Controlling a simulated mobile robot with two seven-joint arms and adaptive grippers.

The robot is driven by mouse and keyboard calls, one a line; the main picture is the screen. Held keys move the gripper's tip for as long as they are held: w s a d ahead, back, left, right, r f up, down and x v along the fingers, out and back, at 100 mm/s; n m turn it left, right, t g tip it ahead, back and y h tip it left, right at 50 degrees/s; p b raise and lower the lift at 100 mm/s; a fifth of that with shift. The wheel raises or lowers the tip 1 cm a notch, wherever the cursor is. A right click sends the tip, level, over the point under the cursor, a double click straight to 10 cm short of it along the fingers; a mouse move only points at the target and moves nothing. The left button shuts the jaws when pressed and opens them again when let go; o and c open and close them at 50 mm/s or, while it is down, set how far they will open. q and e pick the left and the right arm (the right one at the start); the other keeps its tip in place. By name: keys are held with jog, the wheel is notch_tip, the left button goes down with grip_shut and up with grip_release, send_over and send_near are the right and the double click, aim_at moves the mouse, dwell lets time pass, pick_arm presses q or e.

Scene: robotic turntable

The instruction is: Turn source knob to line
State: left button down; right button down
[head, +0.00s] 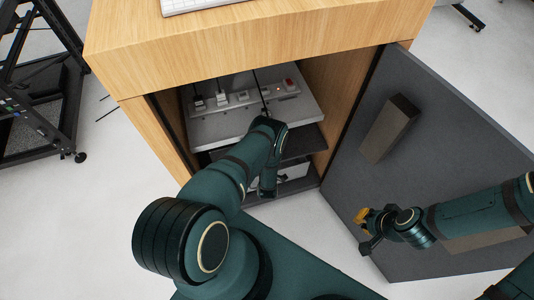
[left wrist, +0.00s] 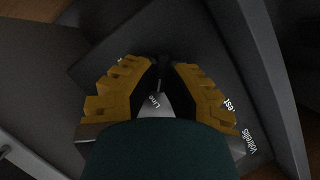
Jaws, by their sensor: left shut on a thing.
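My left gripper (left wrist: 161,70) reaches into the open cabinet; in the left wrist view its two yellow fingers are drawn in around a small dark thing between their tips. That thing appears to be the source knob (left wrist: 160,82), mostly hidden by the fingers and the dark view. In the head view my left arm hides the left fingers and the knob. My right gripper (head: 367,229) is outside, beside the cabinet door; its opening is unclear.
The wooden cabinet (head: 270,42) has its grey door (head: 440,130) swung open to the right, with a dark block on it. A shelf (head: 215,128) inside holds a power strip (head: 242,98). A white device (head: 295,172) sits lower down. A black rack (head: 40,90) stands at left.

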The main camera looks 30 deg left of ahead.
pick_arm(q)
jog(key=shift+w+a+r, duration=0.1)
jog(key=c, duration=1)
grip_release()
notch_tip(320, 180, up, 10)
